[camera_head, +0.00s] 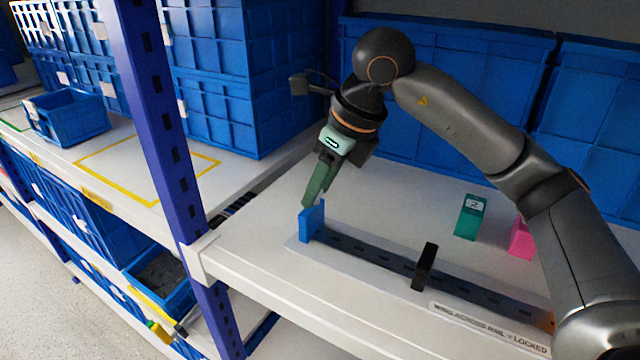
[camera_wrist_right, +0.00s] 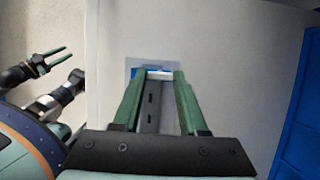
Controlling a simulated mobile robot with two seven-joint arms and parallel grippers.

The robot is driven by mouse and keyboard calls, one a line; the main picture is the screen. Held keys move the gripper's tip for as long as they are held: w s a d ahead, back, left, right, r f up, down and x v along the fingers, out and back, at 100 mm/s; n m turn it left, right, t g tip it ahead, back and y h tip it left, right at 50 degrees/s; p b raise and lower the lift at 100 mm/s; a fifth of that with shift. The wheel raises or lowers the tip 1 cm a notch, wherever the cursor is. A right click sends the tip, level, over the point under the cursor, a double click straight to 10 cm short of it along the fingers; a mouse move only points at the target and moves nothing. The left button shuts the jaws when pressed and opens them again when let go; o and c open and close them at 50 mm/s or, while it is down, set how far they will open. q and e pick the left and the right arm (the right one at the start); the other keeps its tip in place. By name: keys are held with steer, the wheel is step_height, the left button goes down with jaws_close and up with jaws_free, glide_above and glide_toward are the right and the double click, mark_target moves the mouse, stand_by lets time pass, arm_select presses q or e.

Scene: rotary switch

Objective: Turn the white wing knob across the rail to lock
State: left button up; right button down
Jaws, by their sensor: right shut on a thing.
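The slotted dark rail (camera_head: 375,262) lies along the white shelf, with a blue block (camera_head: 312,224) at its left end. My right gripper (camera_head: 318,200) points down at the blue block. In the right wrist view, my right gripper (camera_wrist_right: 160,74) is shut on the white wing knob (camera_wrist_right: 160,76), which shows as a white bar between the fingertips, lying across the line of the rail. The knob is mostly hidden by the fingers in the head view. My left gripper (camera_wrist_right: 54,60) shows at the left of the wrist view, fingers apart and empty, away from the rail.
A black upright block (camera_head: 425,266) stands on the rail. A green block (camera_head: 470,217) and a pink block (camera_head: 522,238) stand behind it. A label (camera_head: 488,325) on the front reads wing across rail = locked. Blue bins (camera_head: 450,90) line the back; a blue post (camera_head: 165,130) stands left.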

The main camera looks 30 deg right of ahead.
steer(key=shift+c, duration=2.2)
jaws_free()
steer(key=v, duration=0.7)
steer(key=shift+r, duration=0.2)
